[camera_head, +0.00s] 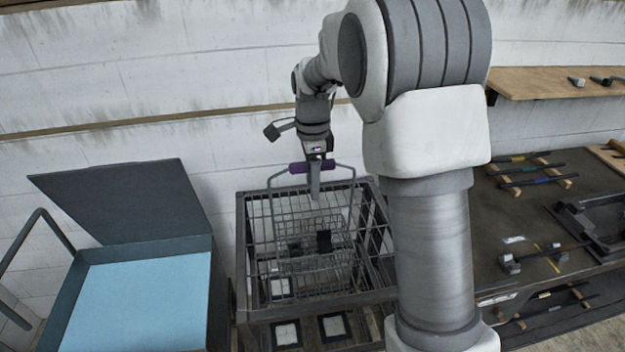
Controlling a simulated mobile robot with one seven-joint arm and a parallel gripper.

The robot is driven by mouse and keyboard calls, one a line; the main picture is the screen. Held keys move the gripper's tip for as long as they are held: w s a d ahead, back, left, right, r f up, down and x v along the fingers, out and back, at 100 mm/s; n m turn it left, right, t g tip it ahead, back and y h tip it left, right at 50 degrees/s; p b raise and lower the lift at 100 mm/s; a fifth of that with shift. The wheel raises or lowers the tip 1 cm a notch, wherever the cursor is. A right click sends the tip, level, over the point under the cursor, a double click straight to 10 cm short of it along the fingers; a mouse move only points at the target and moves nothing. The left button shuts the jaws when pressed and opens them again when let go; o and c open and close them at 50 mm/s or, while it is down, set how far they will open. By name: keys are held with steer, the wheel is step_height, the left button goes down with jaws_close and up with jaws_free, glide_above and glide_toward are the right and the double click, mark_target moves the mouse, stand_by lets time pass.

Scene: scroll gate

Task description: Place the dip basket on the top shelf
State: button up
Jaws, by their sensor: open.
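The dip basket (345,255) is a grey wire basket with a tall bail handle and a purple grip (298,168). It sits within the top of a dark metal frame stand (246,290), upright. My gripper (314,180) points down at the middle of the purple grip, with a finger in front of it and grip showing on both sides. The jaws are open; whether they touch the grip I cannot tell. A wooden shelf (545,84) is on the wall at upper right.
An open-lidded tank (215,290) with light blue liquid (140,300) stands left of the stand. A dark bench (480,225) with tools is at right. Small tools (577,81) lie on the wooden shelf, whose visible left part is clear.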

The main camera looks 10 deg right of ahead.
step_height(320, 180, up, 11)
steer(key=shift+r, duration=0.1)
steer(key=shift+s+r, duration=0.1)
steer(key=shift+r, duration=0.5)
steer(key=s+d+r+n+t, duration=0.1)
steer(key=s+r+n+t, duration=0.1)
steer(key=s+n, duration=0.4)
steer(key=s+d+r+n+t, duration=0.1)
steer(key=s+r+n, duration=0.2)
steer(key=s, duration=0.6)
steer(key=s+f+n+t, duration=0.1)
steer(key=s+f+n, duration=0.1)
steer(key=s+n, duration=0.2)
steer(key=s+d+f+n+t, duration=0.1)
steer(key=s+f+n, duration=0.2)
steer(key=s+n, duration=0.2)
steer(key=shift+s+f+t, duration=0.3)
steer(key=shift+s+f, duration=0.05)
steer(key=shift+s, duration=1.1)
